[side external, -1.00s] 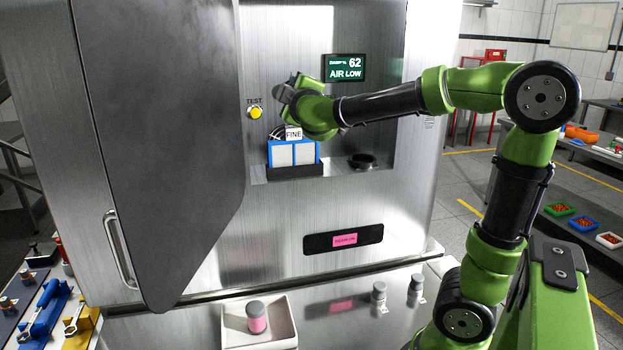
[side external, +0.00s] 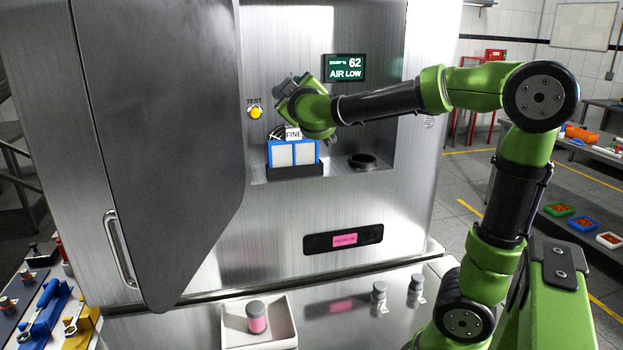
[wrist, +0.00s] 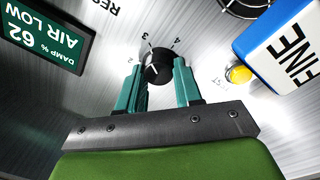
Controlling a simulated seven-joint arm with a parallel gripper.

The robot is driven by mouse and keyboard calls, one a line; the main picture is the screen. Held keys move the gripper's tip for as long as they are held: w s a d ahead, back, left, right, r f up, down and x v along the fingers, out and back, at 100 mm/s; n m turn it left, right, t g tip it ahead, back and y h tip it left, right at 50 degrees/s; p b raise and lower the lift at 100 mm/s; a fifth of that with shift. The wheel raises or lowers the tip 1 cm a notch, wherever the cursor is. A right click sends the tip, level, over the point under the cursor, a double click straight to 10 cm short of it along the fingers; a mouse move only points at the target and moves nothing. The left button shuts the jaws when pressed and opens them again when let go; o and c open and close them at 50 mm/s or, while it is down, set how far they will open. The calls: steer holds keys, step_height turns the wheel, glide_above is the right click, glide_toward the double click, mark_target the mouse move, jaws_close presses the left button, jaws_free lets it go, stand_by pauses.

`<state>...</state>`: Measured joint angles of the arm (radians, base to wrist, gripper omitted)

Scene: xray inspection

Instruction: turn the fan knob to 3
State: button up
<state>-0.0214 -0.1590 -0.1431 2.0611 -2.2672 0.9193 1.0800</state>
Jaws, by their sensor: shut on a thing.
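The dark round fan knob (wrist: 157,67) is on the brushed metal panel, with the numerals 2, 3 and 4 printed around it. My gripper (wrist: 159,75) has its two teal fingers on either side of the knob and is shut on it. A pale mark shows on the knob's face, but I cannot tell for sure which numeral it points to. In the side view my gripper (side external: 288,92) is at the cabinet's back panel and hides the knob.
A green display (side external: 345,68) reads 62 and AIR LOW. A yellow TEST button (side external: 255,112) is left of my gripper. A blue-framed filter box marked FINE (side external: 293,153) stands just below it. The open cabinet door (side external: 165,140) is at the left.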

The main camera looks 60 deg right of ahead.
steer(key=o, duration=1)
steer(key=shift+o, duration=0.2)
steer(key=v, duration=1.7)
steer(key=shift+d, duration=0.1)
